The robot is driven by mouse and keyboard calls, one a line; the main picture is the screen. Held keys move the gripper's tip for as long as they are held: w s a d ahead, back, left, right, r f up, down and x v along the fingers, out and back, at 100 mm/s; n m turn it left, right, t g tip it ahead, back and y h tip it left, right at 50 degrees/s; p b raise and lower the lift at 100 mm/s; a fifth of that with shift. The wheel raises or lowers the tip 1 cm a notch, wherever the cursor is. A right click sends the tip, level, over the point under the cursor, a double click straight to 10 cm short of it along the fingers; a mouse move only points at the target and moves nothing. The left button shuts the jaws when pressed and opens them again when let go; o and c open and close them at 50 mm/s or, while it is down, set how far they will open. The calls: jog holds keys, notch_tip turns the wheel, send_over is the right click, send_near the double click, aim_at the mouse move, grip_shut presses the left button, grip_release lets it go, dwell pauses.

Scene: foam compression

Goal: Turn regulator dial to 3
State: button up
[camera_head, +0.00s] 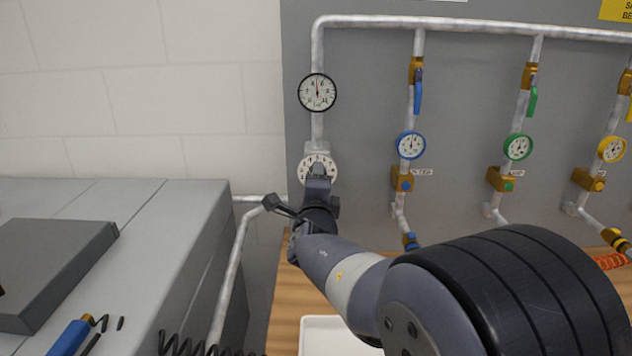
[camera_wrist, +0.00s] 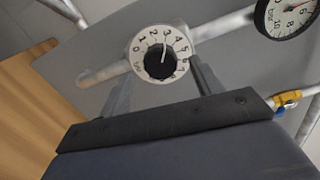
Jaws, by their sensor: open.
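The regulator dial (camera_wrist: 142,41) is a white round face with printed numbers and a black knob (camera_wrist: 159,62) at its centre. The knob's white pointer line is directed at or very near the 3. In the head view the dial (camera_head: 306,164) sits on the vertical pipe, its lower middle hidden by my gripper (camera_head: 319,172). In the wrist view my gripper (camera_wrist: 161,76) is open, with one finger on each side of the dial's lower part. The knob lies between and beyond the fingers; I cannot tell whether either finger touches it.
A pressure gauge (camera_head: 317,92) is above the dial on the same pipe. Blue (camera_head: 410,145), green (camera_head: 518,147) and yellow (camera_head: 611,150) gauges with valves line the grey panel to the right. A grey cabinet (camera_head: 190,215) stands at left, and a white tray (camera_head: 312,335) lies below my arm.

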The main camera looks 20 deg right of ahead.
jog(key=v, duration=0.7)
jog(key=x, duration=1)
jog(key=shift+w+d, duration=0.15)
jog(key=shift+w, duration=0.2)
